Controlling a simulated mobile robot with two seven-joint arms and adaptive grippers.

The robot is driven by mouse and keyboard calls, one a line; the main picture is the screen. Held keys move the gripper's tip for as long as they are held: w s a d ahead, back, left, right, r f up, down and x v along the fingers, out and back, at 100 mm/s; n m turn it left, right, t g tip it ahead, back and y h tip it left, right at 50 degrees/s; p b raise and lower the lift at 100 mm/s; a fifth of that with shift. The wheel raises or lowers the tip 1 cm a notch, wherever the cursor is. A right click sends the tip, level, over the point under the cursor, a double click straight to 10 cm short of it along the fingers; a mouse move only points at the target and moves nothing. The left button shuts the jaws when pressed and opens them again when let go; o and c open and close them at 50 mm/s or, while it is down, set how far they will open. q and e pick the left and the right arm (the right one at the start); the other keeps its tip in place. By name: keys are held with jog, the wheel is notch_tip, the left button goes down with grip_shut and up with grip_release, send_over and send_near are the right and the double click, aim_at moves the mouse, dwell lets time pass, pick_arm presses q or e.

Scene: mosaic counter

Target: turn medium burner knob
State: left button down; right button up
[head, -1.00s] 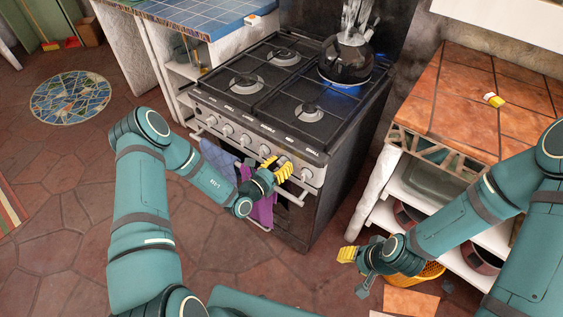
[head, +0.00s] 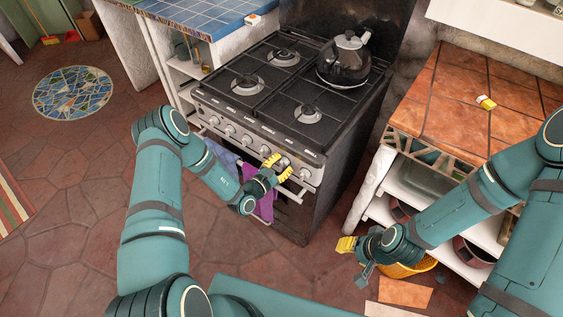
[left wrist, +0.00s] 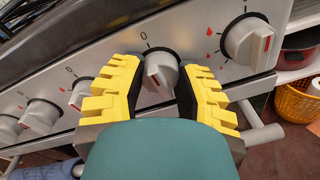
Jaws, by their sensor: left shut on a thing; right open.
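The stove (head: 330,130) has a row of light grey knobs on its front panel. My left gripper (head: 279,167) is at the right part of that row, its yellow fingers on both sides of one knob (left wrist: 160,72), and shut on it. My right gripper (head: 355,258) is open and empty, low in front of the shelf unit.
A dark kettle (head: 343,68) stands on the back right burner, with no flame showing. A purple towel (head: 263,207) hangs on the oven rail. The tiled counter (head: 455,115) is to the right, with a yellow basket (head: 412,268) below.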

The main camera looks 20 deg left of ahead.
pick_arm(q)
jog(key=shift+w+r+m, duration=0.1)
jog(key=shift+r+m, duration=0.05)
jog(key=shift+m, duration=0.25)
jog(key=c, duration=0.5)
grip_release()
jog(key=shift+c, duration=0.2)
jog(key=v, duration=1.2)
